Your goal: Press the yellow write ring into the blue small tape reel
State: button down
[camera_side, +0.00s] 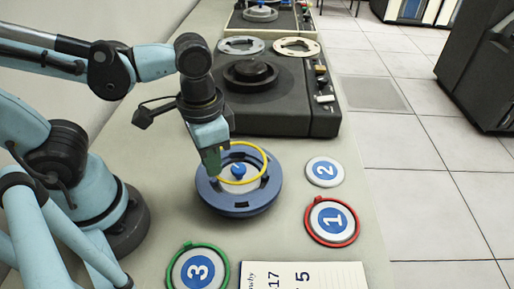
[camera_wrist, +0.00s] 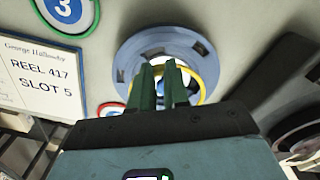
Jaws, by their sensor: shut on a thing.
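The blue small tape reel (camera_side: 239,201) lies flat on the bench, with a pale centre and a blue knob in its middle. It also shows in the wrist view (camera_wrist: 133,56). The yellow write ring (camera_side: 266,165) is tilted over the reel's centre; in the wrist view the ring (camera_wrist: 212,71) appears behind the fingers. My gripper (camera_side: 214,165), with green fingers, is shut on the ring's left side. In the wrist view the fingers (camera_wrist: 164,85) cover part of ring and reel. I cannot tell whether the ring touches the reel.
A red-ringed disc 1 (camera_side: 333,222), a plain disc 2 (camera_side: 324,172) and a green-ringed disc 3 (camera_side: 197,269) lie around the reel. A card (camera_side: 305,276) lies at the front. A dark tape deck (camera_side: 276,110) stands behind. Bare bench separates them.

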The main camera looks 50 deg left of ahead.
jog(key=shift+f, duration=1.9)
dwell(0.4)
jog(key=c, duration=1)
grip_release()
jog(key=shift+c, duration=0.2)
jog(key=shift+c, duration=0.3)
jog(key=shift+c, duration=0.7)
jog(key=shift+r, duration=4)
